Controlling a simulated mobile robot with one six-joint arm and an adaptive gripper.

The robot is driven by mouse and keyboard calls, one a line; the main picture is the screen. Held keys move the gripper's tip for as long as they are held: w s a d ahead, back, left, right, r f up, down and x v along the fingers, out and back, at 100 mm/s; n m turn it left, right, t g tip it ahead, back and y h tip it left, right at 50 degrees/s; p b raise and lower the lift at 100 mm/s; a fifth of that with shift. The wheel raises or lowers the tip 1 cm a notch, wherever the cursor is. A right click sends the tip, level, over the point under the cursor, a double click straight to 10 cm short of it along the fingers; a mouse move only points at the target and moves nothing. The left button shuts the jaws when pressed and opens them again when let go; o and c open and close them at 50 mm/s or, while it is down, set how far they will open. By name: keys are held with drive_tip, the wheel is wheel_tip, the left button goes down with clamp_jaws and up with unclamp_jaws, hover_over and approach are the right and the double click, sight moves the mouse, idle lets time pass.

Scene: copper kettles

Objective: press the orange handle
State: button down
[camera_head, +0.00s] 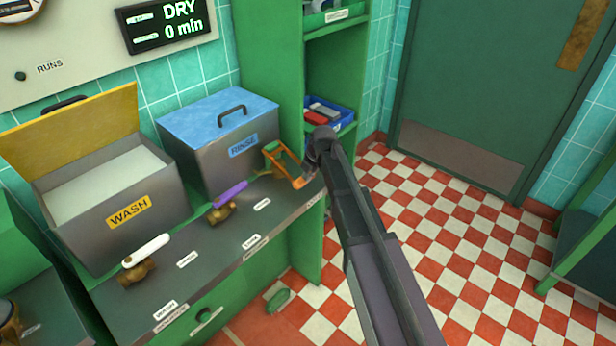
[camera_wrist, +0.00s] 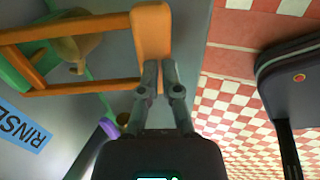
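The orange handle (camera_head: 300,182) is an open frame with a broad end bar, on a brass valve at the right end of the dark counter below the RINSE tank. In the wrist view the orange handle (camera_wrist: 151,30) fills the upper left, its broad bar at upper centre. My gripper (camera_wrist: 159,66) has its two fingers together, with nothing seen between them. Its tips appear right at the lower end of that bar; I cannot tell whether they touch it. In the head view my arm comes in from the lower right and hides the fingertips.
A purple handle (camera_head: 229,193) and a white handle (camera_head: 146,250) sit on valves further left along the counter. The WASH tank (camera_head: 150,222) has its lid up; the RINSE tank (camera_head: 205,160) is closed. A green shelf with a blue bin (camera_head: 340,112) stands behind.

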drive_tip(key=shift+s+r+p, duration=0.1)
drive_tip(key=shift+s+p, duration=0.05)
drive_tip(key=shift+p, duration=0.15)
drive_tip(key=p+v, duration=1.3)
drive_tip(key=shift+s+d+r, duration=0.15)
drive_tip(key=shift+d+r, duration=0.1)
drive_tip(key=shift+d, duration=0.2)
idle(0.4)
idle(0.8)
drive_tip(key=s+d+m+g+h, duration=0.1)
drive_tip(key=s+d+m, duration=0.8)
drive_tip(key=m, duration=0.5)
drive_tip(key=s+d+f+m+g+h, duration=0.1)
drive_tip(key=s+d+m+h, duration=0.1)
drive_tip(key=s+d+m, duration=0.6)
drive_tip(key=s+m, duration=0.4)
drive_tip(key=m, duration=0.2)
drive_tip(key=shift+s+d, duration=0.3)
drive_tip(key=shift+d, duration=0.1)
drive_tip(key=shift+a, duration=0.1)
